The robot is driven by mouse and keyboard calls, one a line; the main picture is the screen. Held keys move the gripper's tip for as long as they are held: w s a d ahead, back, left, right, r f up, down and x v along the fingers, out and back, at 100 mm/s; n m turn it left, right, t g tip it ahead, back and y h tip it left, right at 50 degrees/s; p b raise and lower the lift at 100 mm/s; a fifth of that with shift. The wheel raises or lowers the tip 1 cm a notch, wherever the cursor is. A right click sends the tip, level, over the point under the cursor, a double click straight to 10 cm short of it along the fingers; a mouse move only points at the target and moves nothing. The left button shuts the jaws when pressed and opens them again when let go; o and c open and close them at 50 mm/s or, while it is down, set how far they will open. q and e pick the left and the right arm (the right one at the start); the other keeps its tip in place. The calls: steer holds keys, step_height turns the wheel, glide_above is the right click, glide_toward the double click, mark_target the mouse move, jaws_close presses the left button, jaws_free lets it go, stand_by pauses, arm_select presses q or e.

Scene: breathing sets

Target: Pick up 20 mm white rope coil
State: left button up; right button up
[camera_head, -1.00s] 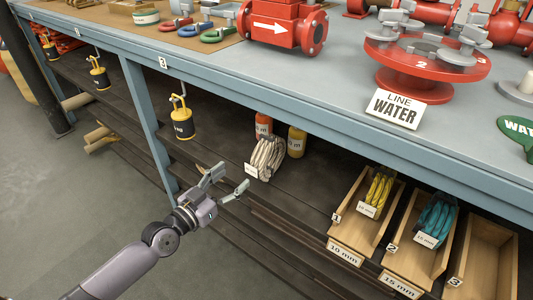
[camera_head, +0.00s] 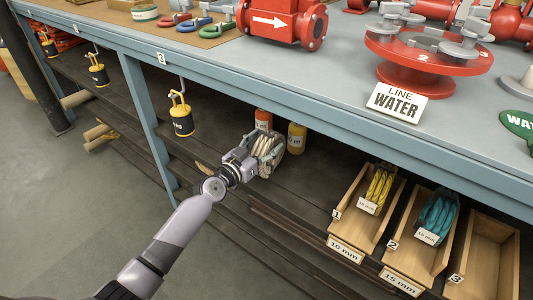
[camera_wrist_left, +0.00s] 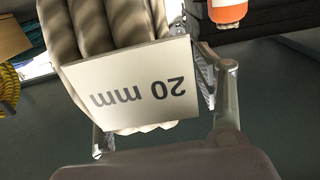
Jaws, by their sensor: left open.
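The white rope coil (camera_head: 268,144) sits on the dark shelf under the workbench, partly hidden by my left gripper (camera_head: 262,154). In the left wrist view the coil (camera_wrist_left: 100,28) fills the upper left, and its white "20 mm" tag (camera_wrist_left: 135,86) faces the camera upside down. My left gripper is open, with one finger to each side of the coil. I cannot tell whether the fingers touch it. My right gripper is not in view.
Orange (camera_head: 263,119) and yellow (camera_head: 297,137) containers stand right behind the coil. Wooden trays hold yellow rope (camera_head: 379,187) and teal rope (camera_head: 438,216); the tray marked 3 (camera_head: 487,255) is empty. The blue bench edge (camera_head: 330,115) runs above the shelf.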

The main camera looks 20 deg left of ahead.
arm_select(q)
steer(key=shift+w+d, duration=0.1)
steer(key=shift+w, duration=0.2)
steer(key=shift+c, duration=0.2)
steer(key=shift+r, duration=0.1)
jaws_close()
stand_by(0.3)
